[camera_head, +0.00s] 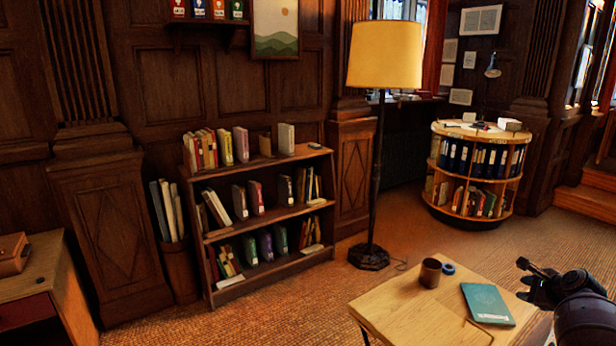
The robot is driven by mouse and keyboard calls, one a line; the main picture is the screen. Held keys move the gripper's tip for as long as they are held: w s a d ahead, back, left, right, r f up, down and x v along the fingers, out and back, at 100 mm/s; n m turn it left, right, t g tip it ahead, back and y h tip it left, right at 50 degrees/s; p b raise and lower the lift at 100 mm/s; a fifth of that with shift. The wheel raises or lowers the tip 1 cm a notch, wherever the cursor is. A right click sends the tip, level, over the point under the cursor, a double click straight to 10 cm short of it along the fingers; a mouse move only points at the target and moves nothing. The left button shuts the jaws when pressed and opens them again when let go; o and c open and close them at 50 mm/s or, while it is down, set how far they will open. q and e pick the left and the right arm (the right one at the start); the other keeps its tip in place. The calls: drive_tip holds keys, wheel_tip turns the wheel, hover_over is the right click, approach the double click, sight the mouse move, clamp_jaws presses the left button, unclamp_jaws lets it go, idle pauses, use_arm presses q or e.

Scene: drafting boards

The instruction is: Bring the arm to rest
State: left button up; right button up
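My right gripper (527,280) shows at the lower right, with my dark arm behind it coming in from the right edge. It is just above the right side of a small wooden table (398,312), to the right of a teal book. The dark fingers point left and look spread apart, with nothing seen between them. My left gripper is not in view.
On the table are the teal book (487,303), a brown cup (430,273) and a small dark blue ring-shaped item (449,269). Behind stand a floor lamp (385,55), a bookcase (265,222) and a round shelf (480,134). Carpet (290,305) is open left of the table.

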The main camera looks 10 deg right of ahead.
drive_tip(key=w+a+r+n+t+h, duration=0.1)
drive_tip(key=w+a+r+n+h, duration=0.4)
drive_tip(key=n, duration=0.6)
drive_tip(key=s+a+f+n+t+y+b, duration=0.1)
drive_tip(key=s+a+f+n, duration=0.2)
drive_tip(key=a+n, duration=0.35)
drive_tip(key=s+a+f+n+t+y, duration=0.1)
drive_tip(key=s+a+f+n, duration=0.2)
drive_tip(key=a, duration=0.7)
drive_tip(key=s+a+f+n+t+y+b, duration=0.1)
drive_tip(key=s+a+f+n+t, duration=0.1)
drive_tip(key=a+n, duration=0.5)
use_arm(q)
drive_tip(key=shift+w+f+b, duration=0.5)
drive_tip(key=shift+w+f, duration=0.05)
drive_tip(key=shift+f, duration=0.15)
use_arm(e)
drive_tip(key=s+a+f+g+y, duration=0.1)
drive_tip(key=s+a+f, duration=0.5)
drive_tip(key=s+a, duration=0.2)
drive_tip(key=s+a+f+g+y, duration=0.2)
drive_tip(key=s+a+f, duration=0.4)
drive_tip(key=s+a, duration=0.3)
drive_tip(key=s, duration=0.3)
drive_tip(key=shift+s+a+f, duration=0.2)
drive_tip(key=shift+s+a, duration=0.05)
drive_tip(key=shift+s, duration=0.05)
